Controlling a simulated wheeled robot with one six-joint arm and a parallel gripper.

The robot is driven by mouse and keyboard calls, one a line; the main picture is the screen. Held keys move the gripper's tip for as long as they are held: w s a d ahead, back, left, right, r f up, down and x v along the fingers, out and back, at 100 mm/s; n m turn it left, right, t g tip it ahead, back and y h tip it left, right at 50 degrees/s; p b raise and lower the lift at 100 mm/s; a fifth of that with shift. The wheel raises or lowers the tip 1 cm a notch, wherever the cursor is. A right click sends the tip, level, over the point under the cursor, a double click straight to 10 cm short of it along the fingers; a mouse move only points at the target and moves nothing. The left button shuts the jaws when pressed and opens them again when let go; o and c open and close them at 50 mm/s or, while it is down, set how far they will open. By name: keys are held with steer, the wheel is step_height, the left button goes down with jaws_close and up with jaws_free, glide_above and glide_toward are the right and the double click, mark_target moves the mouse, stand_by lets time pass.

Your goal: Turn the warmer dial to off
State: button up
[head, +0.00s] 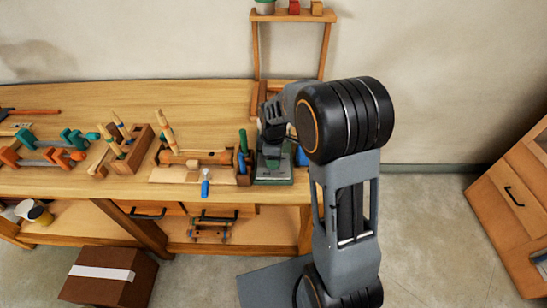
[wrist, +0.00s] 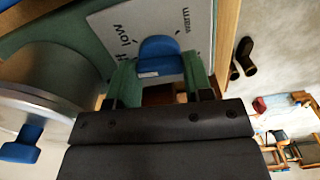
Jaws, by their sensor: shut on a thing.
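The warmer (head: 273,181) is a green unit at the right end of the bench in the head view. Its dial (wrist: 160,54) is a blue knob on a pale label plate (wrist: 110,22) in the wrist view. The words "low" and "warm" show around the dial; other lettering is partly hidden. A small pale mark shows on the knob's near side, but I cannot tell which setting it points to. My gripper (wrist: 161,80) is shut on the dial, with one green finger on each side.
A grey rounded body (wrist: 50,75) and another blue knob (wrist: 20,146) are at the left in the wrist view. Tools and a wooden holder (head: 243,178) stand close left of the warmer. A wooden rack (head: 256,50) rises behind. Open floor (head: 420,220) lies right of the bench.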

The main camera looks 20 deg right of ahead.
steer(key=shift+n, duration=0.6)
steer(key=o, duration=0.9)
step_height(320, 180, up, 14)
steer(key=shift+f, duration=0.1)
stand_by(0.6)
